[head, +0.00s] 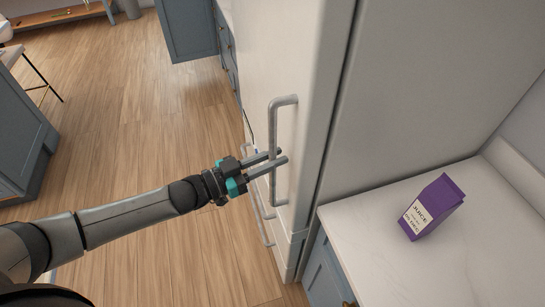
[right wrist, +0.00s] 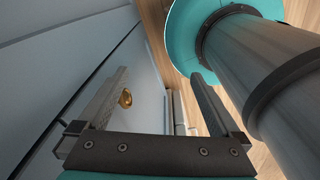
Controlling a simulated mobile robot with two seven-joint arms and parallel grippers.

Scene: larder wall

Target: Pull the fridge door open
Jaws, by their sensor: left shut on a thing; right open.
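The fridge door (head: 305,60) is a tall pale panel in the middle of the head view, with a grey vertical bar handle (head: 284,101) on its front. I see no clear gap at its edge. My left gripper (head: 279,156) reaches in from the left and is shut on this handle, with its two dark fingers across the lower part of the bar.
A purple juice carton (head: 433,207) stands on the white counter (head: 360,230) right of the fridge. Blue cabinets stand below the counter and at the back. A brass knob (right wrist: 125,97) on a cabinet front shows in the right wrist view. The wooden floor (head: 130,120) at left is clear.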

